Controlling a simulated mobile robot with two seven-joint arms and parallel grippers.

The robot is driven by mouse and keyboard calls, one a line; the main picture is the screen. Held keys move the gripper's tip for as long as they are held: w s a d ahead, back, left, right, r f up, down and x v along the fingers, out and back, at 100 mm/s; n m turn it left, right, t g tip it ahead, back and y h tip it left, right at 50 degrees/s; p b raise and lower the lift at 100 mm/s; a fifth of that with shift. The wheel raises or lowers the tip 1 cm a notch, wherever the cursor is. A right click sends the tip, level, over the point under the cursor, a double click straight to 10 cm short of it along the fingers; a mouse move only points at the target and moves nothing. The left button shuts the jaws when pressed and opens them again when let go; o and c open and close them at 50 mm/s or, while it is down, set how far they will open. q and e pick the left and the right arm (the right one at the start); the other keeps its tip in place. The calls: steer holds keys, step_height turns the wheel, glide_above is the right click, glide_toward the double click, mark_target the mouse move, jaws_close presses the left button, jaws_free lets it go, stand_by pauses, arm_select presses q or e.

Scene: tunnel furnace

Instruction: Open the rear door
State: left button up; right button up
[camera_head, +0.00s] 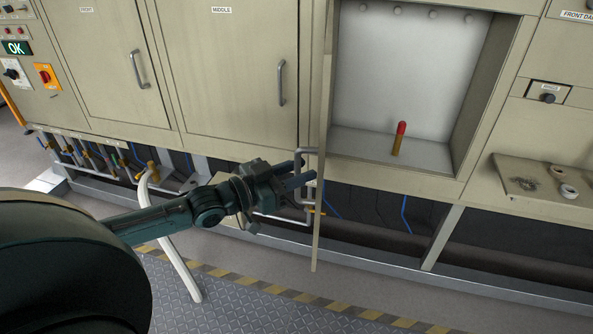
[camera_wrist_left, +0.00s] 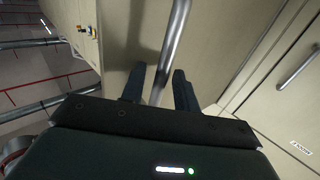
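The rear door (camera_head: 323,130) stands swung outward and shows almost edge-on in the head view. Its compartment (camera_head: 400,60) is exposed to the right of it. The door's grey bar handle (camera_wrist_left: 176,45) is on the door's outer face, facing left in the head view. My left gripper (camera_head: 305,176) is at the lower part of this handle. In the left wrist view the handle passes between the two fingers (camera_wrist_left: 158,88), with gaps seen beside it, so the gripper looks open around the bar. My right gripper is not in view.
A rod with a red top (camera_head: 399,138) stands inside the compartment. The middle door (camera_head: 230,70) and front door (camera_head: 105,60) are closed. Pipes and valves (camera_head: 100,160) run below the cabinet. A pale post (camera_head: 175,245) stands near my left arm. A ledge (camera_head: 540,190) juts out at right.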

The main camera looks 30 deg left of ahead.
arm_select(q)
steer(key=p+v, duration=0.2)
steer(key=v, duration=1.1)
stand_by(0.7)
steer(key=s+d+f+n+g+y, duration=0.1)
steer(key=s+d+f+y, duration=0.15)
steer(key=f, duration=0.45)
steer(key=s+d+f+n+g+y, duration=0.1)
steer(key=s+d+f+n+y, duration=0.15)
steer(key=f, duration=0.45)
steer(key=s+d+f+g, duration=0.1)
steer(key=d+f, duration=0.3)
steer(key=d, duration=0.2)
steer(key=s+d+f+g, duration=0.1)
steer(key=d+f+g, duration=0.1)
steer(key=d, duration=0.5)
steer(key=shift+s+f+g+y, duration=0.3)
steer(key=shift+s+f+y, duration=0.1)
steer(key=shift+f, duration=0.45)
